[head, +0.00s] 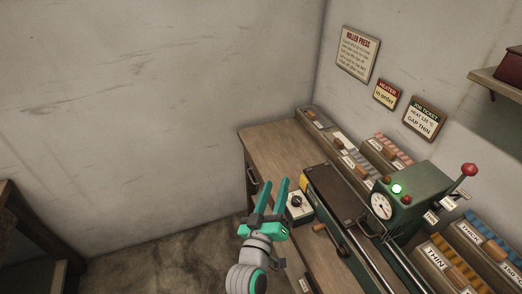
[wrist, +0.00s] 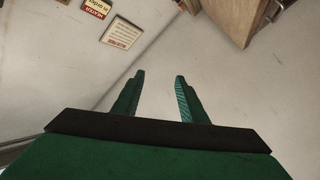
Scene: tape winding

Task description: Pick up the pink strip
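Pinkish strips (head: 394,148) lie in a small bin at the back of the bench, near the right wall in the head view. I cannot tell single strips apart there. My gripper (head: 274,182) is raised at the front edge of the bench, left of and well away from these strips. Its two teal fingers are apart with nothing between them. The wrist view shows the gripper (wrist: 160,77) open and empty, facing bare wall. No pink strip shows in the wrist view.
A wooden bench (head: 275,150) runs along the right wall. A green press (head: 407,207) with gauge, green light and red-knobbed lever (head: 468,170) stands right of my gripper. Orange strips (head: 440,250) sit in a front bin. The bench's far left corner is clear.

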